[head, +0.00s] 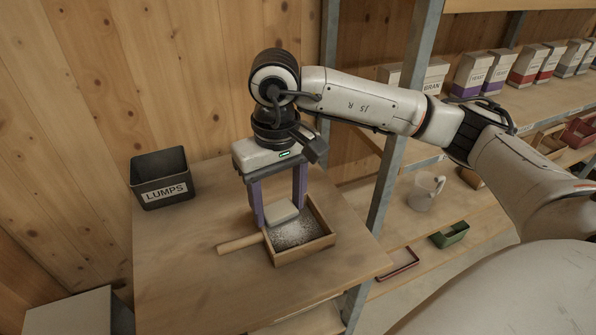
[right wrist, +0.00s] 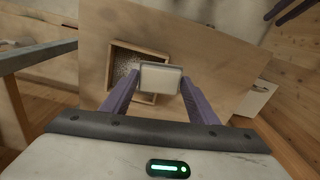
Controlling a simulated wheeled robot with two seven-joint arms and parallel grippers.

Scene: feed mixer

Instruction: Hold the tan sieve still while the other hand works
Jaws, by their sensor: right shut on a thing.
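The tan sieve (head: 306,252) is a square wooden frame on the table, with grey-white grainy stuff inside and a handle pointing left. It also shows in the right wrist view (right wrist: 114,60). My right gripper (head: 280,215) points down over the sieve's back left corner, its purple fingers shut on a pale block (right wrist: 160,78). I cannot tell whether this block is fixed to the sieve or only touches it. At the upper right of the right wrist view, two dark purple fingers, seemingly my left gripper (right wrist: 273,20), stand apart with nothing visible between them.
A black bin marked LUMPS (head: 163,182) stands at the table's back left. A metal shelf post (head: 395,150) rises by the right edge. Shelves beyond hold cartons, a clear jug (head: 424,192) and a green tray (head: 450,235). The table's (head: 190,285) front left is clear.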

